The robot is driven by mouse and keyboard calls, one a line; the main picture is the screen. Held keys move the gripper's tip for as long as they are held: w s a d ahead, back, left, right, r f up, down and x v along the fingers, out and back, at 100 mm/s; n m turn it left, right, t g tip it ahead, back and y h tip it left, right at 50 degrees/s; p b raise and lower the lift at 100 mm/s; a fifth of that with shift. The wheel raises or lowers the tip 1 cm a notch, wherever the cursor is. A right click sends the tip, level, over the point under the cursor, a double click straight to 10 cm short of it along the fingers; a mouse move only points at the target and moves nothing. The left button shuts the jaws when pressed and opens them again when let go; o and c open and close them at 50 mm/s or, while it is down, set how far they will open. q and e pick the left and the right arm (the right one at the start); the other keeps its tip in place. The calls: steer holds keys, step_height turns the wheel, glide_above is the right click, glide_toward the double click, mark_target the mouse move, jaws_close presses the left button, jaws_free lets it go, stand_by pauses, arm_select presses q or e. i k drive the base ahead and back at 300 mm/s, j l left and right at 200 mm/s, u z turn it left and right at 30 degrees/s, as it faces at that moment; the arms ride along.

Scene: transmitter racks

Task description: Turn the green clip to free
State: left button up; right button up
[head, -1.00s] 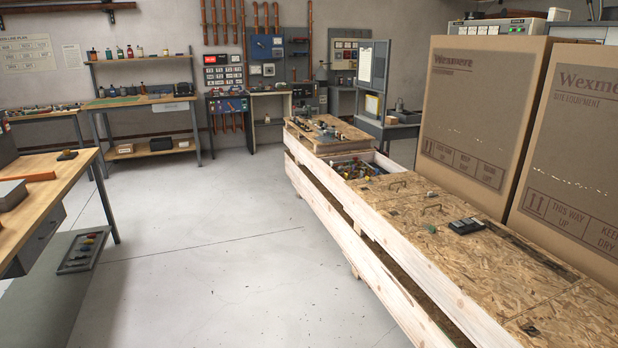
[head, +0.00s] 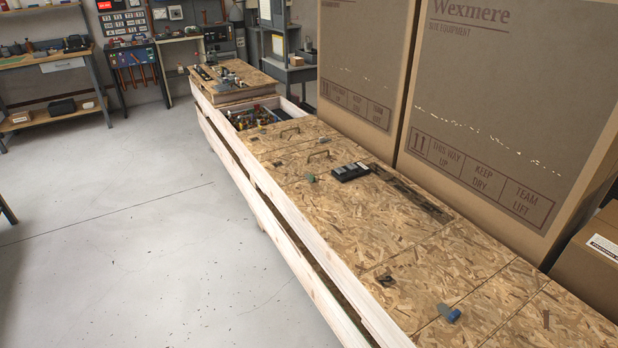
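A small green clip (head: 310,178) sits on the chipboard top of the long wooden crate (head: 390,215), left of a dark block-like device (head: 350,172). It is too small to tell which way it is turned. A dark clip (head: 386,281) lies nearer on the same top, and a blue clip with a grey-green plate (head: 449,313) is at the lower right. Neither of my grippers is in the head view.
Large Wexmere cardboard boxes (head: 500,110) stand behind the crate on the right. An open compartment (head: 262,113) holds mixed parts. The floor (head: 150,250) left of the crate is clear.

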mark_target(310, 176)
steer(key=i+j+z, duration=0.25)
steer(key=i+j, duration=0.4)
steer(key=i, duration=0.1)
